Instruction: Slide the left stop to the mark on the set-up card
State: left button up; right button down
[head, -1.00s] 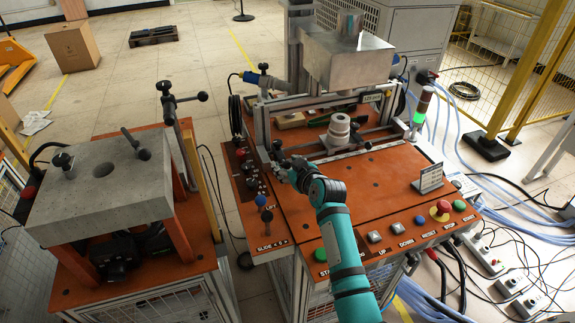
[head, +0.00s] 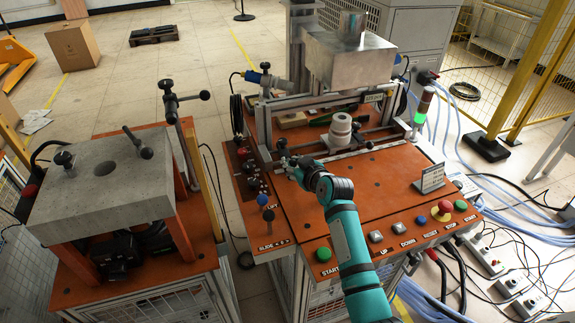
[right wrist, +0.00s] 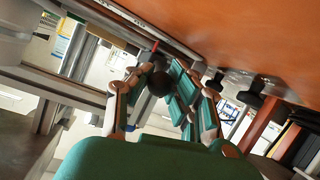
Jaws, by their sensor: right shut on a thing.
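My right gripper (head: 287,163) is at the left end of the scale rail on the orange machine table. In the right wrist view its fingers (right wrist: 160,88) are closed around a round black knob (right wrist: 159,84). The left stop (head: 281,146) sits at the left end of the rail, partly hidden by the gripper; its exact position on the scale is too small to read. The set-up card (head: 432,178) stands upright at the right of the table; its mark is not readable. My left gripper is not in view.
A pale stacked cylinder (head: 340,130) stands behind the rail, under a metal box (head: 348,56). A second black knob (head: 369,145) is on the rail's right side. Buttons (head: 375,236) line the front edge. The table's middle right is clear.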

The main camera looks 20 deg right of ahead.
jog(key=shift+d, duration=1.6)
jog(key=shift+a, duration=0.1)
jog(key=c, duration=1.1)
grip_release()
jog(key=shift+s+r, duration=0.1)
jog(key=shift+s, duration=0.1)
jog(key=v, duration=1.1)
jog(key=shift+s+r, duration=0.1)
jog(key=shift+s, duration=0.2)
